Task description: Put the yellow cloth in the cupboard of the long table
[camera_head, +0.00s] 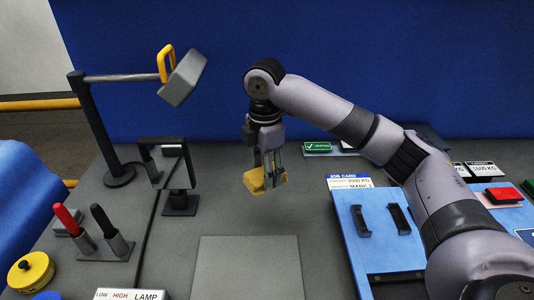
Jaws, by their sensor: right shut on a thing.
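The yellow cloth (254,182) is in the middle of the view, under my right gripper (268,178). My right gripper points down and its fingers are shut on the cloth. The cloth seems at or just above the grey table top (222,221); I cannot tell whether it touches. My left gripper is not in view. I cannot make out a cupboard; a flat, lighter grey panel (248,268) lies at the front middle of the table.
A stand with a hanging grey weight (184,78) and a dark frame on a foot (180,200) are at left. Red and black handles (105,222) stand front left. A blue board (379,242) with black brackets lies at right. A blue wall (350,50) closes the back.

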